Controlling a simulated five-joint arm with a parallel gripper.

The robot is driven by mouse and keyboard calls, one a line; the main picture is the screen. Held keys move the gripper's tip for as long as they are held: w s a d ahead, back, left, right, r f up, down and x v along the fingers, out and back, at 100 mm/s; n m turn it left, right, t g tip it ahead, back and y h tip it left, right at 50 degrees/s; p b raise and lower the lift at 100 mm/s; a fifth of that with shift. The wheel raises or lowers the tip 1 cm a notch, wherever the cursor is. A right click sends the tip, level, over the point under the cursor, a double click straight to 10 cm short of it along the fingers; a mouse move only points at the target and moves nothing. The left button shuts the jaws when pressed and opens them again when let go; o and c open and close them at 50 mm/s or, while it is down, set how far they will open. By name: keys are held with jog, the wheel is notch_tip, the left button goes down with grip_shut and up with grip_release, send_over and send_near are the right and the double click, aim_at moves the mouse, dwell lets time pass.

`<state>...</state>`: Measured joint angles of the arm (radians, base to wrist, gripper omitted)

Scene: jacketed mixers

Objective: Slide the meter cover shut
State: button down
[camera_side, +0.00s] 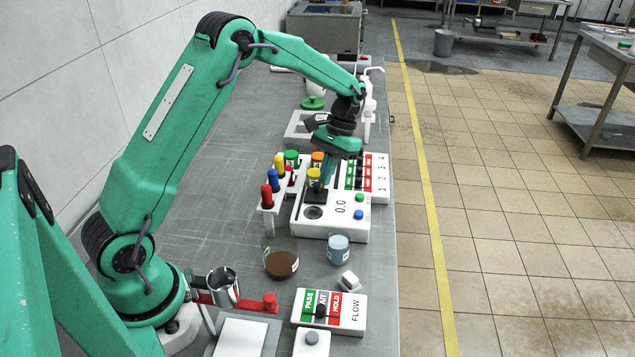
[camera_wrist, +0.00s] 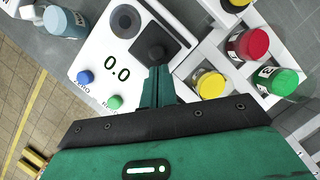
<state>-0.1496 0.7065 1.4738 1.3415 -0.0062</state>
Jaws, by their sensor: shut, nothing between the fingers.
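The meter (camera_side: 333,231) is a white box with a "0.0" display, a blue button and a green button; it also shows in the wrist view (camera_wrist: 95,50). Its round dark well (camera_side: 313,212) is uncovered, and shows in the wrist view too (camera_wrist: 125,18). The meter cover looks to be the dark square plate (camera_wrist: 172,22) beside the well, with a dark knob (camera_wrist: 155,52). My gripper (camera_side: 321,187) is shut and empty, pointing down over the meter. In the wrist view its fingertips (camera_wrist: 158,72) are right by the knob; I cannot tell whether they touch.
A white rack with red (camera_side: 266,196), blue and yellow bottles stands left of the meter. Several colour-capped jars (camera_wrist: 211,84) stand close to my fingers. A switch panel (camera_side: 368,178) lies behind. A brown dish (camera_side: 281,264) and a blue jar (camera_side: 338,248) stand in front.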

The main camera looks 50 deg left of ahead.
jog(key=shift+s+d, duration=2.25)
jog(key=shift+s, duration=0.05)
jog(key=shift+w, duration=0.1)
jog(key=shift+w+a, duration=0.15)
jog(key=shift+w, duration=0.7)
jog(key=shift+w+a, duration=0.15)
jog(key=shift+w, duration=0.65)
jog(key=v, duration=1)
jog(key=shift+w, duration=0.35)
jog(key=shift+a+r, duration=0.1)
